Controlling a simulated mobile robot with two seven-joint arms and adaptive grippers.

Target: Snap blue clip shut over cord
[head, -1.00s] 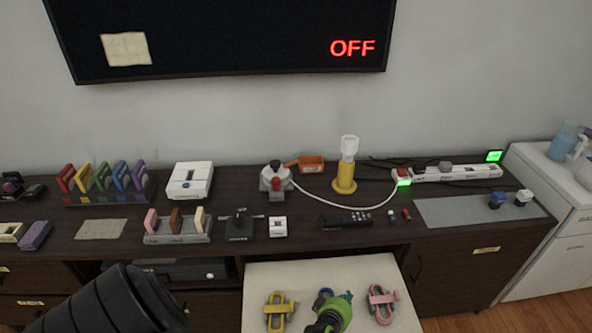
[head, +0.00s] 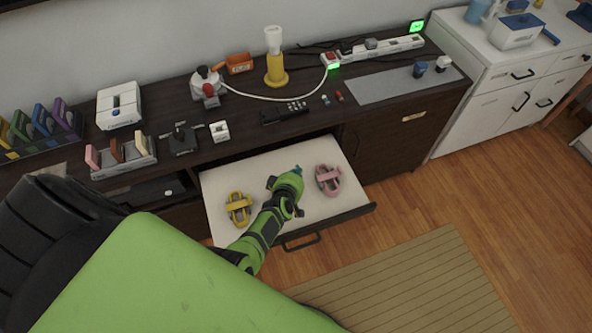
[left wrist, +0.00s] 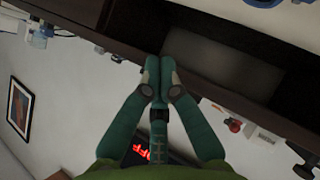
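My left gripper (head: 291,180) is green with teal fingers and is over the open drawer, between a yellow clip (head: 238,209) and a pink clip (head: 328,180). In the left wrist view its two fingers (left wrist: 160,70) are together, and I see nothing held between them. I cannot make out the blue clip; a small dark shape beside the gripper is too small to tell. A white cord (head: 262,98) curves over the dark counter from a grey and red device (head: 207,88) to the power strip. My right gripper is not in view.
The open drawer (head: 218,184) has a pale inside and sticks out below the counter. The white power strip (head: 385,46), a yellow lamp (head: 275,68) and a black remote (head: 284,116) are on the counter. A striped mat (head: 410,285) lies on the floor.

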